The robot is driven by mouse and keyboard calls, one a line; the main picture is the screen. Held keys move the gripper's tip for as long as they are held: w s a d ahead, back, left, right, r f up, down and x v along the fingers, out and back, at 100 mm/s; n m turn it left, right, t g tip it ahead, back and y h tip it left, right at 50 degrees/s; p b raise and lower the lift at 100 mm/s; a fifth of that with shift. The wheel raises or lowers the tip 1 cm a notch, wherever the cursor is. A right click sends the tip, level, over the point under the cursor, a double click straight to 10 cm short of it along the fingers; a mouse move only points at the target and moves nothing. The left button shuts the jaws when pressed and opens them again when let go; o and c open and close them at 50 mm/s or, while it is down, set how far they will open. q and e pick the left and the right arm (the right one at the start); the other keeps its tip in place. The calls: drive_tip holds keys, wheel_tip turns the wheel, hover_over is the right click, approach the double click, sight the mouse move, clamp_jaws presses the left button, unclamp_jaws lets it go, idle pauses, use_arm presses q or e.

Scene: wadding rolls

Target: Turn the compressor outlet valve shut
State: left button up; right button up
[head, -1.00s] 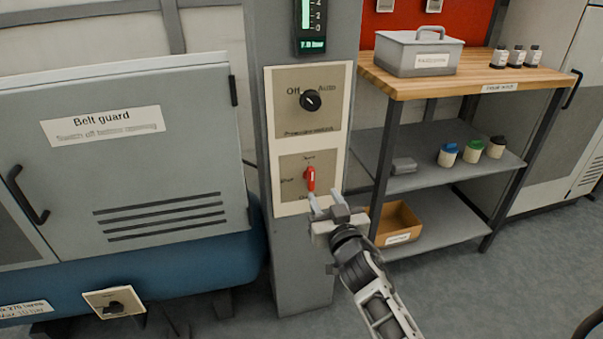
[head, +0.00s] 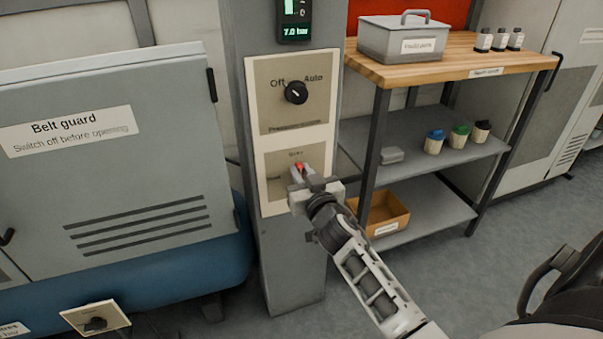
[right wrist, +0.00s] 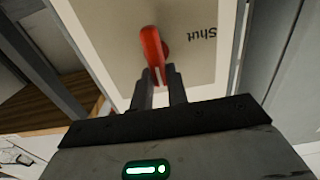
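The red valve lever (head: 299,166) is on the lower plate (head: 272,203) of the grey column. In the right wrist view the lever (right wrist: 152,45) points from its pivot toward my gripper, not toward the word "Shut" printed beside it. My right gripper (head: 303,178) is at the lever, covering part of it and the lower plate in the head view. In the right wrist view my right gripper's fingers (right wrist: 159,84) stand close on either side of the lever's free end and appear closed on it. My left gripper is out of view.
Above is a black Off/Auto knob (head: 296,92) and a display (head: 295,31) reading 7.0 bar. A belt guard cabinet (head: 110,185) stands left. A shelf unit (head: 430,165) with a grey box (head: 403,40), jars and a cardboard bin (head: 383,212) stands close on the right.

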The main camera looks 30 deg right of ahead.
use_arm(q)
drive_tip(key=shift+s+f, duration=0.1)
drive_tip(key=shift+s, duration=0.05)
use_arm(e)
clamp_jaws()
drive_tip(key=n, duration=0.4)
drive_tip(key=a+n, duration=0.1)
drive_tip(key=n, duration=0.3)
drive_tip(key=f+n, duration=0.1)
drive_tip(key=n, duration=0.3)
drive_tip(key=shift+w+a, duration=0.25)
drive_tip(key=shift+a, duration=0.1)
drive_tip(key=n, duration=0.2)
drive_tip(key=shift+a+f+n+b, duration=0.1)
drive_tip(key=shift+f+n+b, duration=0.1)
drive_tip(key=shift+n+b, duration=0.15)
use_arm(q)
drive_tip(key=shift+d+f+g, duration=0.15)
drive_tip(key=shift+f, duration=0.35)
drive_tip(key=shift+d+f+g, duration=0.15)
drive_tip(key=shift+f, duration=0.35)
use_arm(e)
drive_tip(key=shift+f+n, duration=0.25)
drive_tip(key=shift+n, duration=1.3)
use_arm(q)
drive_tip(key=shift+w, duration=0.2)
